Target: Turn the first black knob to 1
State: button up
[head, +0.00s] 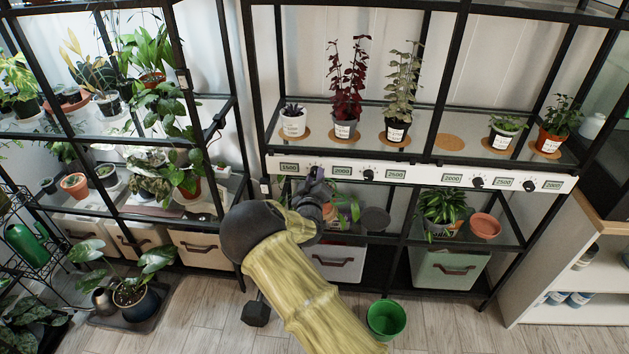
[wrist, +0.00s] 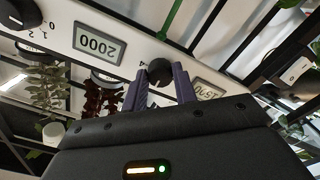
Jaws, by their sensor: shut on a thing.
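The white control strip (head: 420,174) runs along the front of the shelf and carries black knobs and small number displays. The first black knob (wrist: 159,72) is between the two purple fingers of my gripper (wrist: 160,84) in the wrist view. The gripper is shut on it. In the head view my gripper (head: 316,174) reaches up to the strip between the first two displays and hides most of this knob. A printed 4 shows beside the knob in the wrist view; its pointer and the other marks are too small or hidden to read.
A second black knob (head: 368,175) is to the right, past the 2000 display (wrist: 97,43). Two more knobs (head: 477,182) are farther right. Potted plants (head: 345,100) stand on the glass shelf above. Plants and bins are below. A green bucket (head: 386,319) stands on the floor.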

jog(key=n, duration=0.3)
jog(key=shift+a+n+b, duration=0.1)
jog(key=shift+n+b, duration=0.2)
jog(key=shift+n, duration=0.1)
jog(key=n, duration=0.4)
jog(key=shift+b, duration=0.3)
jog(key=o, duration=1)
jog(key=s, duration=1.7)
jog(key=shift+s+a, duration=0.2)
jog(key=shift+a, duration=0.05)
